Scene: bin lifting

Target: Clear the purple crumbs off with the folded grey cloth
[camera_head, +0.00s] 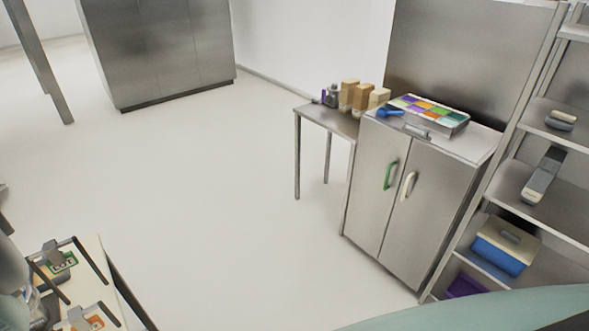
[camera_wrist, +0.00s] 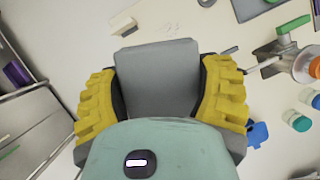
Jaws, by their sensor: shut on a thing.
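My gripper (camera_wrist: 158,85), with thick yellow ridged fingers, shows only in the wrist view. It is shut on a flat grey piece, which looks like the folded grey cloth (camera_wrist: 157,78), held between the two fingers. Beyond it lies a pale surface with a few faint small marks (camera_wrist: 171,27); I cannot tell whether these are the purple crumbs. I cannot tell whether the cloth touches that surface. No purple crumbs can be made out in the head view.
In the wrist view, a cream block (camera_wrist: 123,25) lies beyond the cloth; a blue piece (camera_wrist: 258,134) and several small jars (camera_wrist: 300,120) are at right. In the head view, a steel cabinet (camera_head: 410,195) bears a colourful tray (camera_head: 455,125); shelves (camera_head: 550,205) stand right. The middle floor is clear.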

